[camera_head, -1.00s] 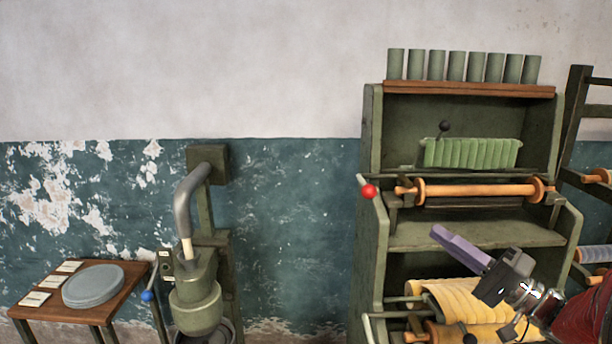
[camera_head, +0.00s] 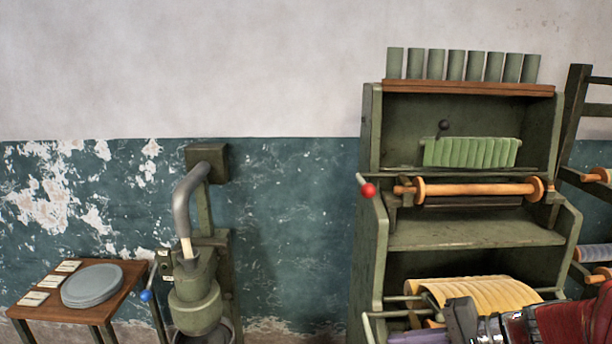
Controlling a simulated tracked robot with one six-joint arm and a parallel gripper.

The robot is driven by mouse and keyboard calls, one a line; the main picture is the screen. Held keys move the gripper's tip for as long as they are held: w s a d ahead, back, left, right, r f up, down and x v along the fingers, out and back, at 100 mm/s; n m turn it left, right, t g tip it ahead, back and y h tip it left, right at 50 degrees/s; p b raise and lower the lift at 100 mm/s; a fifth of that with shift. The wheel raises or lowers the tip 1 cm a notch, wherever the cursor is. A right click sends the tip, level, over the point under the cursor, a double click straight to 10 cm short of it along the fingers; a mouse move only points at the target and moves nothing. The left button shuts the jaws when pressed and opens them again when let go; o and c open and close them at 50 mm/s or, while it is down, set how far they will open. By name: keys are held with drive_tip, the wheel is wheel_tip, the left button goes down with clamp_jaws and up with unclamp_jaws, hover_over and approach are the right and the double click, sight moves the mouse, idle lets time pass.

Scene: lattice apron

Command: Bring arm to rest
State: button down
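My gripper (camera_head: 412,337) shows at the bottom edge, low in front of the green machine's yellow cloth roll. My red arm runs off to the lower right. I cannot tell whether the fingers are open or shut, and I see nothing held in them.
The green machine (camera_head: 448,233) with an orange roller (camera_head: 480,189) and yellow cloth (camera_head: 478,292) stands behind my arm. A press with a green pot (camera_head: 195,305) stands at centre left. A dark rack (camera_head: 574,125) stands at right.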

drive_tip(key=s+d+f+n+g+h, duration=0.1)
drive_tip(key=s+n+h, duration=0.1)
drive_tip(key=s+h, duration=0.35)
drive_tip(key=s+f+n+g+h, duration=0.1)
drive_tip(key=s+n+g+h, duration=0.2)
drive_tip(key=s, duration=0.4)
drive_tip(key=s+a+r+n+t+h, duration=0.1)
drive_tip(key=a+r+n+t+h, duration=0.1)
drive_tip(key=a+r+n+t, duration=0.1)
wheel_tip(320, 180, up, 2)
drive_tip(key=shift+s+a+r+n+t, duration=0.25)
drive_tip(key=shift+a+n+t, duration=0.05)
drive_tip(key=shift+a+t, duration=0.35)
